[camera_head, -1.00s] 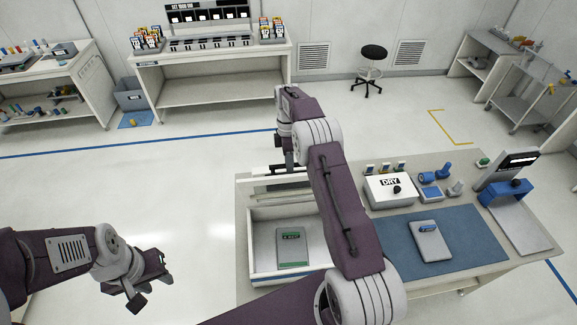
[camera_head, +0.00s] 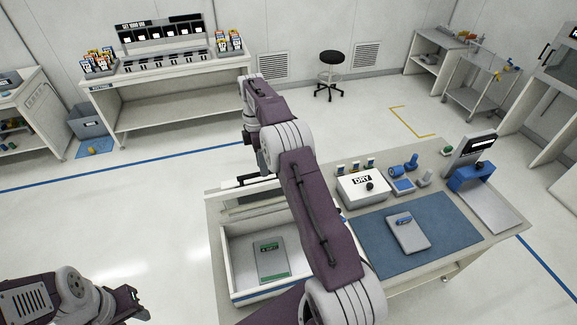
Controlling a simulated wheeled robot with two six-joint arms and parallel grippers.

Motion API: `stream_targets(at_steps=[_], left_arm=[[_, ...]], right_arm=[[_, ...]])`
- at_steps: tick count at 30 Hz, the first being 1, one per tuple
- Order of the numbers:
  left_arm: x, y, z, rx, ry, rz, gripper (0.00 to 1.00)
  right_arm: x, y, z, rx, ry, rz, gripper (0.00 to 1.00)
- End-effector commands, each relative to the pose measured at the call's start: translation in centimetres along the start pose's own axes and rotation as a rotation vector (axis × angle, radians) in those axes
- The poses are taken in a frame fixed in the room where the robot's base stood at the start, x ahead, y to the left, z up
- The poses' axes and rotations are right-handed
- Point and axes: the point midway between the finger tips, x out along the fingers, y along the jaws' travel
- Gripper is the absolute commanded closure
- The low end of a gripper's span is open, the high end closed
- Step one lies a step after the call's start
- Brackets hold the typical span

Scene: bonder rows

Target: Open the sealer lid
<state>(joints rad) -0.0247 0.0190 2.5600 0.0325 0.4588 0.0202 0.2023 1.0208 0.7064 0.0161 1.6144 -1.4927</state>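Nothing is clearly labelled as a sealer. A blue arched device (camera_head: 470,178) with a black knob and a dark screen behind it (camera_head: 472,148) stands at the bench's right end. A white open-topped box (camera_head: 226,262) at the bench's left end holds a grey case with a green label (camera_head: 270,262). My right arm crosses in front of the bench. My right gripper (camera_head: 259,158) points down near the back edge of the white box, well left of the blue device; its fingers are too small to read. My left gripper (camera_head: 128,303) is low at left, its fingers unclear.
The bench also carries a white DRY box (camera_head: 363,188), a blue mat (camera_head: 375,255) with a grey case (camera_head: 408,232) and small blue items (camera_head: 402,178). A shelf bench (camera_head: 170,85) and a stool (camera_head: 330,60) stand behind. The floor between is clear.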

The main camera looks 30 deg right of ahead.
Motion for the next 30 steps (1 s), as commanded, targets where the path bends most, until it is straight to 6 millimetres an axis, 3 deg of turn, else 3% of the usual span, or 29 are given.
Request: stream_targets(at_steps=[1,12,21,30], left_arm=[[1.3,0.0,0.1,0.000,0.000,0.000,0.64],[5.3,-0.1,0.6,0.000,0.000,0.000,0.64],[6.2,-0.1,0.6,0.000,0.000,0.000,0.64],[6.2,-0.1,0.6,0.000,0.000,0.000,0.64]], right_arm=[[0.3,-0.4,0.5,0.002,0.000,0.002,0.62],[-2.8,-5.5,5.4,0.003,0.000,0.004,0.62],[-4.4,-7.8,7.5,0.000,0.000,0.001,0.62],[-4.6,-8.0,7.6,0.000,0.000,0.000,0.62]])
